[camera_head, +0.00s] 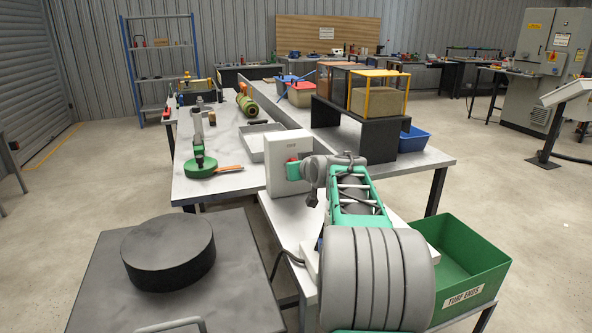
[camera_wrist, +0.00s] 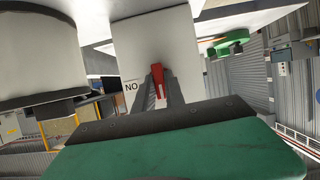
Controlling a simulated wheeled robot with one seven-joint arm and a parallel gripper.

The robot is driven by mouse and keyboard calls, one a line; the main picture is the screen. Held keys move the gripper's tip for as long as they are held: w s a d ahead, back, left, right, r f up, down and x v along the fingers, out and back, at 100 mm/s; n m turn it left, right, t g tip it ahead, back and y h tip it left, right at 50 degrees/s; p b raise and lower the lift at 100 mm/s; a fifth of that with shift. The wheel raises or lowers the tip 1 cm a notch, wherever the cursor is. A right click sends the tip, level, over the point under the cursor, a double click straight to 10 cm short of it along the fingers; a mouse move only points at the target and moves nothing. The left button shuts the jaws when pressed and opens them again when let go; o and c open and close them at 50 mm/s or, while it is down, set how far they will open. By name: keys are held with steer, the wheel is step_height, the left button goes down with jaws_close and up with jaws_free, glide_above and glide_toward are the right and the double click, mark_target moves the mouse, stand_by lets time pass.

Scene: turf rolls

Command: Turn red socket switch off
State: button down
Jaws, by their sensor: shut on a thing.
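A white upright box (camera_head: 287,160) stands on the near end of the long bench. Its face (camera_wrist: 160,45) fills the middle of the wrist view and carries a red switch lever (camera_wrist: 157,72). A small label (camera_wrist: 131,87) beside the lever reads "NO" as pictured. My gripper (camera_wrist: 160,88) has its two dark fingers close together, one on each side of the red lever, and is shut on it. The lever's exact tilt is hard to tell.
A black stand (camera_head: 355,125) with crates is behind the box. A green pan-like tool (camera_head: 201,168) lies left of it. A grey table with a black disc (camera_head: 168,250) is at front left, a green "TURF ENDS" bin (camera_head: 470,268) at front right.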

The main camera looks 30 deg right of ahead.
steer(key=c, duration=1.4)
jaws_free()
steer(key=v, duration=0.7)
steer(key=shift+s, duration=0.25)
steer(key=shift+a+r, duration=0.1)
